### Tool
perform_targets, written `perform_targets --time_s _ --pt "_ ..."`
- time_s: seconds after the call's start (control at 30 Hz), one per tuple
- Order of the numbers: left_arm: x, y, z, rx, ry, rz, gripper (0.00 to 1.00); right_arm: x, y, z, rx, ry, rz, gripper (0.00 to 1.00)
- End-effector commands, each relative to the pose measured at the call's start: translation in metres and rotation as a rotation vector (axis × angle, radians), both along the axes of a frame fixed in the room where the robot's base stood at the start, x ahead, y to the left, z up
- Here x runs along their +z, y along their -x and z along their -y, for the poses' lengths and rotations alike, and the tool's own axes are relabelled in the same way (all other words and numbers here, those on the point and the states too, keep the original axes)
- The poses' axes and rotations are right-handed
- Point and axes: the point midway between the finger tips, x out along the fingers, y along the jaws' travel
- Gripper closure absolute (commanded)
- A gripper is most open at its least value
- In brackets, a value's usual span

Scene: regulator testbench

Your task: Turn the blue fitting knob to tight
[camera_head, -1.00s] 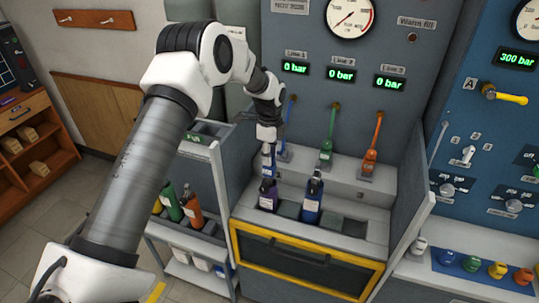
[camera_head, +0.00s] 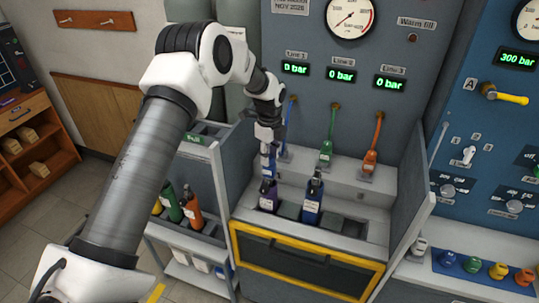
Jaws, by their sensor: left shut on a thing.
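My left gripper (camera_head: 268,148) reaches down over the left slot of the bench and is shut on the blue fitting (camera_head: 268,166). The fitting sits on top of a purple bottle (camera_head: 267,197) that stands upright in the slot. The fingers and wrist hide the top of the fitting, so its mark or turn angle cannot be read. A blue hose (camera_head: 290,118) hangs from the panel just right of the gripper. My right gripper is not in view.
A dark blue bottle (camera_head: 313,203) stands close to the right of the purple one. Green (camera_head: 327,150) and orange (camera_head: 370,158) fittings hang on hoses behind. A side wall (camera_head: 400,205) bounds the bench right. A cart with several bottles (camera_head: 193,212) stands left.

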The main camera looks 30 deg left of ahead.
Motion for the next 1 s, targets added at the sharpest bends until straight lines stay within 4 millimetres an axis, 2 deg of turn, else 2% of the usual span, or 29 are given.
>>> perform_targets --time_s 0.03,0.1,0.47,0.57,0.8,1.0 --pt "0.0 0.0 0.0 0.0 0.0 -0.001 0.64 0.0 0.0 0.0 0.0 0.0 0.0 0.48" --pt "0.0 0.0 0.0 0.0 0.0 -0.001 0.41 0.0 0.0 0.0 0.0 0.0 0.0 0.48" --pt "0.004 0.0 0.0 0.001 0.0 0.001 0.41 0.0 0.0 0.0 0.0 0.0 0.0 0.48" --pt "0.018 -0.001 0.0 0.001 -0.001 0.004 0.41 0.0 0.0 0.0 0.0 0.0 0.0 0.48" --pt "0.078 -0.001 0.0 0.001 -0.001 0.004 0.41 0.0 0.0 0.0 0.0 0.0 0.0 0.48" --pt "0.114 -0.001 0.0 0.001 0.0 0.002 0.41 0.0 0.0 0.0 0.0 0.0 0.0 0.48"
